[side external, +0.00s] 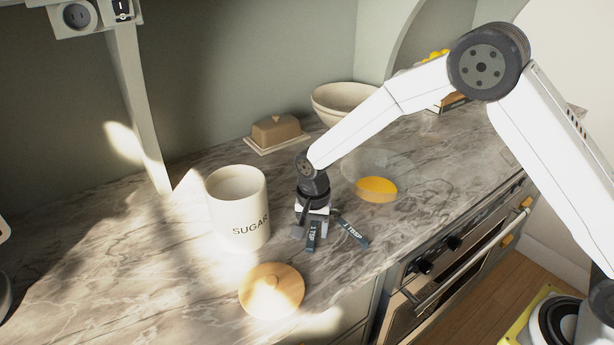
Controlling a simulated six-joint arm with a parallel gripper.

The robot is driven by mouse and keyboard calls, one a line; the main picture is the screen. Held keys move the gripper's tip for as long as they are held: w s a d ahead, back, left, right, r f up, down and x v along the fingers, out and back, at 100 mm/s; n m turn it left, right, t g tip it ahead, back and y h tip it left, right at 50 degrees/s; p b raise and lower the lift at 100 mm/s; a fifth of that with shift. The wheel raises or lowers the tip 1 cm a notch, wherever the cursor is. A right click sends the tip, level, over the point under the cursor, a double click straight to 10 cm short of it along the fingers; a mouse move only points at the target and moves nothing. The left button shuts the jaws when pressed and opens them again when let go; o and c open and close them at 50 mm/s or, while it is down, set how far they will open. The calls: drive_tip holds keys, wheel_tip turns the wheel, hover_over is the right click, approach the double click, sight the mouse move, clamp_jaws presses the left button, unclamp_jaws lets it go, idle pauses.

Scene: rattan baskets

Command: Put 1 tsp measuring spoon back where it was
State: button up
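The 1 tsp measuring spoon (312,237) shows as a dark handle marked "1 TSP", directly at my gripper's fingers. Its bowl end is hidden. My gripper (311,226) points down, low over the marble counter, just right of the sugar canister. The fingers and the spoon handle overlap in this view, so I cannot tell whether they are closed on it or whether the spoon touches the counter. A second dark spoon, marked "1 TBSP" (353,234), lies just to the right, its other end hidden near the gripper.
The open white sugar canister (238,208) stands close on the left, its wooden lid (271,292) in front. A glass bowl with orange contents (376,187) is behind right. A butter dish (277,133) and beige bowl (343,103) stand at the back. The counter's front edge is close.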

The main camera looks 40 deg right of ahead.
sight(314, 232)
drive_tip(key=shift+r, duration=0.1)
wheel_tip(314, 232, up, 12)
idle(0.9)
drive_tip(key=shift+s, duration=0.1)
idle(0.4)
drive_tip(key=s+d+f+n+t, duration=0.1)
drive_tip(key=s+d+n, duration=0.3)
drive_tip(key=s, duration=0.5)
drive_tip(key=s+d+f+n+t, duration=0.1)
drive_tip(key=s+d+f+n, duration=0.1)
drive_tip(key=s+d+n, duration=0.3)
drive_tip(key=s+d, duration=0.3)
drive_tip(key=s, duration=0.2)
drive_tip(key=shift+s+f+t, duration=0.15)
drive_tip(key=shift+f+t, duration=0.15)
drive_tip(key=shift+f, duration=0.05)
